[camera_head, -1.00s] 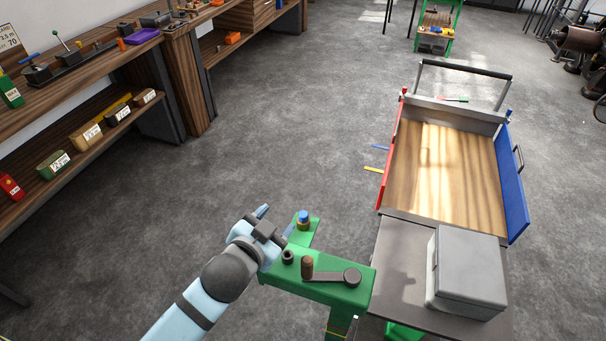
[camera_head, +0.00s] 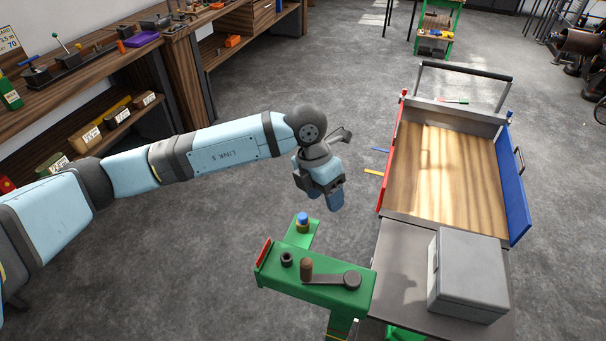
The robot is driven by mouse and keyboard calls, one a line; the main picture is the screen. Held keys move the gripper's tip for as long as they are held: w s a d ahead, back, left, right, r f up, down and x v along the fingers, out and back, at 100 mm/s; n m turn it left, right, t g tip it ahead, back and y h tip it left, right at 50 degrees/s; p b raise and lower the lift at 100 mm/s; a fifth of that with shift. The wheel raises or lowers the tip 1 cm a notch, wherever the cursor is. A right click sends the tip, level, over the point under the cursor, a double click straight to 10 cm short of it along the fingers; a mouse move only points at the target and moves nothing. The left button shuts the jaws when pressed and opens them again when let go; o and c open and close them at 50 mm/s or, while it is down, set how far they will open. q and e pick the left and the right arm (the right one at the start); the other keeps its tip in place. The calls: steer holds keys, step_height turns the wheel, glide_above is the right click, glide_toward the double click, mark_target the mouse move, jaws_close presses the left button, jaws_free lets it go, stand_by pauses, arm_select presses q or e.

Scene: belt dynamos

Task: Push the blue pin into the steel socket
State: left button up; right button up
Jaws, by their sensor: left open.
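The blue pin (camera_head: 303,216) stands upright, its blue top showing above a brass-coloured base on the small green side plate of the green stand. The steel socket (camera_head: 287,258) appears to be the dark, hollow ring on top of the green stand (camera_head: 325,283), nearer than the pin. My left gripper (camera_head: 335,197) is open, pointing down over the floor side, above and to the right of the pin in the picture, apart from both. Its far finger is partly hidden. My right gripper is not in view.
A crank with a brown knob (camera_head: 306,268) stands on the green stand right of the socket. A grey box (camera_head: 467,275) sits on the cart (camera_head: 398,262) at right, next to a wooden-floored tray (camera_head: 447,170). A workbench (camera_head: 70,75) is at left. Open floor lies between.

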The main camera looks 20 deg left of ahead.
mark_target(303, 215)
arm_select(q)
steer(key=w+a+y, duration=0.3)
steer(key=a, duration=0.3)
steer(key=shift+n+t, duration=0.3)
steer(key=shift+t, duration=0.1)
steer(key=f+p, duration=0.2)
steer(key=f, duration=0.9)
steer(key=shift+d+f, duration=0.1)
steer(key=shift+d, duration=0.1)
steer(key=shift+f, duration=0.7)
steer(key=shift+c, duration=0.5)
steer(key=c, duration=0.9)
steer(key=shift+r+p, duration=1.25)
steer(key=shift+r, duration=1)
